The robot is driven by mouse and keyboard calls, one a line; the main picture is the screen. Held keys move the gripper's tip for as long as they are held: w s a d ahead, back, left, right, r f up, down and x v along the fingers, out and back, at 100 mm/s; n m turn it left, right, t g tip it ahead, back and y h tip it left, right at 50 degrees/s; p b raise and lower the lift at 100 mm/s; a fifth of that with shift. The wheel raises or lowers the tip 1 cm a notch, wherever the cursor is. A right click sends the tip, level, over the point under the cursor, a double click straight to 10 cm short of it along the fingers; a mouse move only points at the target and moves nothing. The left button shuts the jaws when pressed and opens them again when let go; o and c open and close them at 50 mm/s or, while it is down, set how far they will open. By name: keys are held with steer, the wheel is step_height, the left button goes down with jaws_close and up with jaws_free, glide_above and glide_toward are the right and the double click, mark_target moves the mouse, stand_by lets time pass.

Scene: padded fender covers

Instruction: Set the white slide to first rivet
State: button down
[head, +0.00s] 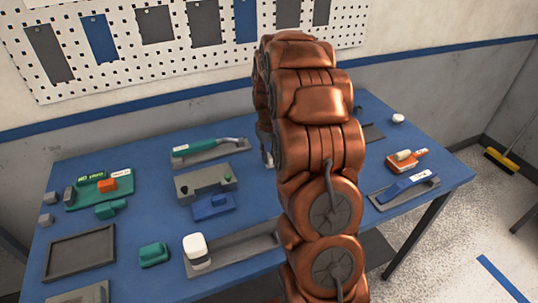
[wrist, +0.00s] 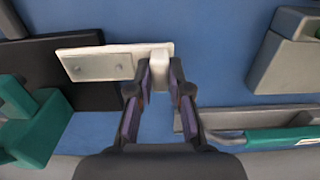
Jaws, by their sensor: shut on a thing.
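A pale flat strip (wrist: 100,64) with two grey rivets (wrist: 78,69) lies across the upper left of the wrist view. The white slide (wrist: 159,67), a small white block, is at the strip's right end, right of both rivets. My gripper (wrist: 160,78) is shut on the slide, a finger on each side. The strip's left part overlaps a dark plate (wrist: 50,47); I cannot tell whether it touches it.
The blue table (head: 130,160) holds several trays and tools. A green-handled tool (wrist: 270,138) and a grey block (wrist: 277,65) are right of my gripper in the wrist view. A green part (wrist: 42,130) is at left.

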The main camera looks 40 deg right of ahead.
steer(key=shift+s+d+f+b, duration=0.1)
steer(key=shift+d+f+b, duration=0.05)
steer(key=shift+d+b, duration=0.35)
steer(key=d+b, duration=0.1)
steer(key=d, duration=0.2)
steer(key=s+d+b, duration=0.1)
steer(key=d, duration=0.2)
steer(key=shift+s, duration=0.2)
steer(key=shift+r, duration=0.2)
steer(key=c, duration=1.1)
jaws_free()
steer(key=shift+a, duration=0.1)
step_height(320, 180, up, 12)
steer(key=shift+f, duration=0.1)
